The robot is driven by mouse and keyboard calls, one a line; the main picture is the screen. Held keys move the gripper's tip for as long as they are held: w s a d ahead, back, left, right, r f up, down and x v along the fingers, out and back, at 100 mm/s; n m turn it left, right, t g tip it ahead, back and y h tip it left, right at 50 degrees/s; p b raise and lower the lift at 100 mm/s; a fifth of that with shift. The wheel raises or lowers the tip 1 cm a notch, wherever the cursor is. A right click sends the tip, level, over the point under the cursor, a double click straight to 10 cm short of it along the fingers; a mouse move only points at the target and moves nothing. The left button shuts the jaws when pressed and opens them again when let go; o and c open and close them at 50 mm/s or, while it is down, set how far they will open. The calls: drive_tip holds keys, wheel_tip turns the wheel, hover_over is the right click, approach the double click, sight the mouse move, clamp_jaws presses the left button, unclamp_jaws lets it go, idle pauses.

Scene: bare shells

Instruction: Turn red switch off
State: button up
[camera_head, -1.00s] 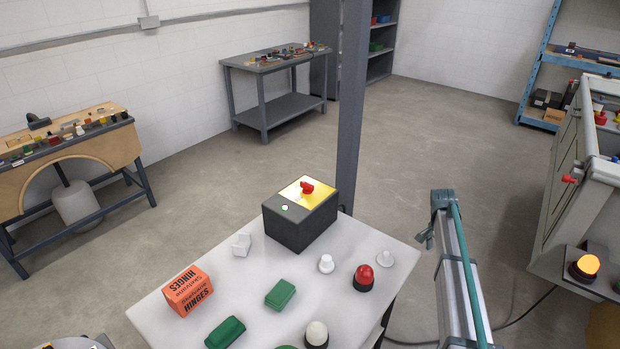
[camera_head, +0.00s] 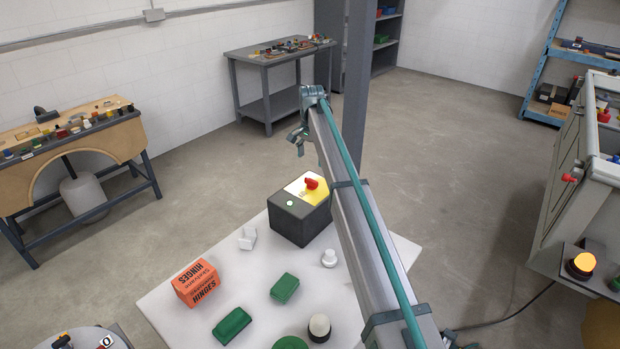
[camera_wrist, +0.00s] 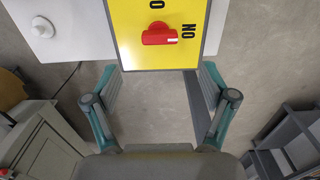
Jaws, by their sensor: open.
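The red switch (camera_head: 312,184) is a rotary knob on the yellow top plate (camera_head: 299,194) of a dark box (camera_head: 301,226), which stands at the table's back edge. In the wrist view, the red switch (camera_wrist: 158,34) lies crosswise, with "ON" to its right and "O" above it. A small pale green light (camera_head: 290,203) glows on the box. My gripper (camera_head: 299,142) is raised above the box, pointing down, apart from the switch. In the wrist view, my gripper (camera_wrist: 160,78) has its fingers spread and nothing between them.
The white table (camera_head: 240,252) holds an orange hinges box (camera_head: 199,283), green blocks (camera_head: 285,288), a white-domed button (camera_head: 319,327) and small white parts. A grey post (camera_head: 356,110) stands just behind the table. My arm covers the table's right side.

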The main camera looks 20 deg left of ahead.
sight(311, 179)
wheel_tip(311, 179, down, 9)
drive_tip(key=p, duration=0.3)
drive_tip(key=shift+f, duration=0.2)
drive_tip(key=c, duration=1.2)
drive_tip(key=shift+o, duration=0.2)
